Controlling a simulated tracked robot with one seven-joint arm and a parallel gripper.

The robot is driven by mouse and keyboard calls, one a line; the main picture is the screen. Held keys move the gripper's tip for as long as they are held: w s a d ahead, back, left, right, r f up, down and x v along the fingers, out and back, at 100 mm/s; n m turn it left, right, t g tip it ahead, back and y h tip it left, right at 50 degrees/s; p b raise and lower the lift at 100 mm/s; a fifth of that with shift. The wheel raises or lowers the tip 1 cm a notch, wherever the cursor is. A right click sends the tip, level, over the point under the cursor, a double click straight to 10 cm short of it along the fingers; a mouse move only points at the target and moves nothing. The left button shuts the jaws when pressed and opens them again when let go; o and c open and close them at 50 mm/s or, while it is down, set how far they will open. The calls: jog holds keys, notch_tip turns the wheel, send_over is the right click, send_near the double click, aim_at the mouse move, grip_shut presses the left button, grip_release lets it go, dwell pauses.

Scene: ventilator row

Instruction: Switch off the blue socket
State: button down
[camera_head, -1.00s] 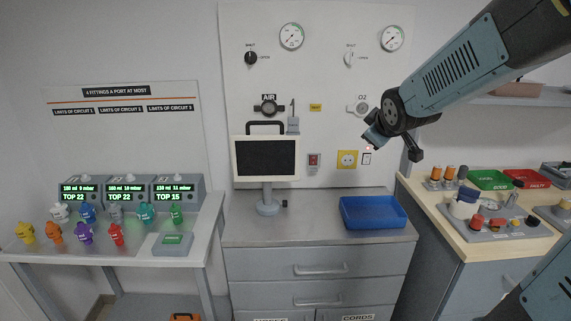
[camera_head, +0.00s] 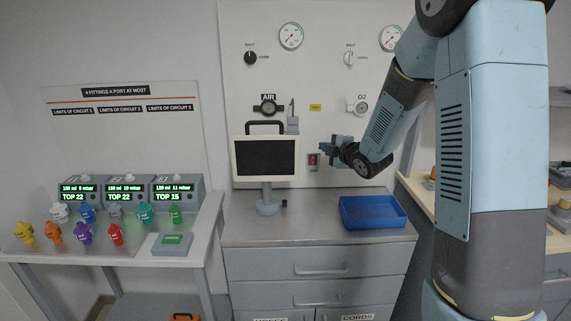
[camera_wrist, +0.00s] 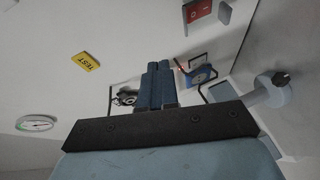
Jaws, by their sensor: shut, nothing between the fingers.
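A blue socket (camera_wrist: 200,75) with a pale round face shows on the wall in the wrist view, just right of my fingertips and partly framed by dark bars. A small red light spot lies at its left edge. I cannot make out a switch on it. In the head view I cannot see the blue socket; the monitor may cover it. My gripper (camera_head: 330,146) is at the wall panel, right of the monitor and close to the red switch (camera_head: 314,161). Its fingers (camera_wrist: 158,70) are shut and empty. I cannot tell whether they touch anything.
The monitor (camera_head: 265,158) on its stand is left of my gripper. A blue tray (camera_head: 373,213) lies on the cabinet below. A yellow TEST label (camera_wrist: 87,61) and the red switch (camera_wrist: 199,9) are on the wall. Fittings stand on the left table.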

jog(key=a+f+n+y, duration=0.5)
jog(key=f+n+y, duration=0.1)
jog(key=f, duration=0.4)
jog(key=shift+w+a+n+g+y, duration=0.25)
jog(key=shift+a+n+g+y, duration=0.15)
jog(key=shift+n, duration=0.2)
jog(key=x, duration=1)
jog(key=shift+a, duration=0.1)
